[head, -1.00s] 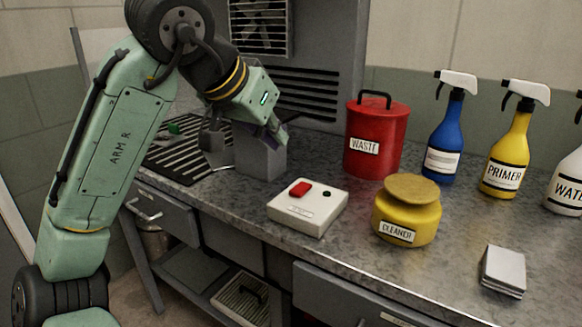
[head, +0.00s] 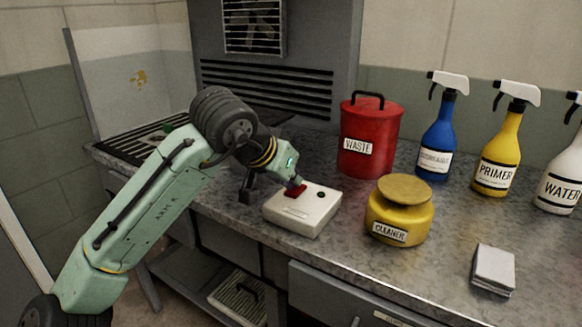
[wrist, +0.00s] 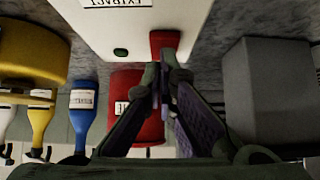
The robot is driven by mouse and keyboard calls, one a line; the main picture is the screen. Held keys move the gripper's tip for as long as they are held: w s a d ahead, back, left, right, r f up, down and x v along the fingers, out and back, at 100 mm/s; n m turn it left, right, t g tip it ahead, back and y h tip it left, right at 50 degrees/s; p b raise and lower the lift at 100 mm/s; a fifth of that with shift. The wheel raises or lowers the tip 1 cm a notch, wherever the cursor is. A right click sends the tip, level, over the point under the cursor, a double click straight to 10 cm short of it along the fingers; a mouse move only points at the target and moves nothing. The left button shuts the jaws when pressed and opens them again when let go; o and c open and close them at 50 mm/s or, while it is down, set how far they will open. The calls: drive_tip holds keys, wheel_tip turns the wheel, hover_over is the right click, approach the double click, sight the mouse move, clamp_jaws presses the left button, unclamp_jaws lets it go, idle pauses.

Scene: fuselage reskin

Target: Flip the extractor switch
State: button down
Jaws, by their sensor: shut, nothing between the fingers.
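The white switch box (head: 305,217) sits on the bench near its front edge, with a red rocker switch (head: 292,192) and a small round indicator (head: 320,195) on top. In the wrist view, the box (wrist: 88,28) shows an upside-down "EXTRACT" label, the red switch (wrist: 165,40) and a green indicator (wrist: 120,52). My gripper (head: 298,186) is shut and empty, pointing down at the red switch. Its fingertips (wrist: 162,72) overlap the switch's edge in the wrist view; I cannot tell whether they touch. The gripper partly hides the switch, so its tilt is unclear.
The extractor grille (head: 254,27) is behind the bench. A grey block (wrist: 268,95) stands beside the box. A yellow cleaner jar (head: 400,212), red waste can (head: 370,135) and several spray bottles (head: 437,137) stand to the right. A pale stack (head: 493,268) lies at front right.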

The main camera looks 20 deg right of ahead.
drive_tip(key=shift+s+f+h+b, duration=0.1)
drive_tip(key=shift+f+h+b, duration=0.2)
drive_tip(key=shift+f+b, duration=0.5)
drive_tip(key=shift+a+r, duration=0.15)
drive_tip(key=shift+r, duration=0.35)
drive_tip(key=shift+w+d+r+p, duration=0.25)
drive_tip(key=shift+w+d+p, duration=0.2)
drive_tip(key=shift+d, duration=0.15)
drive_tip(key=shift+r, duration=0.1)
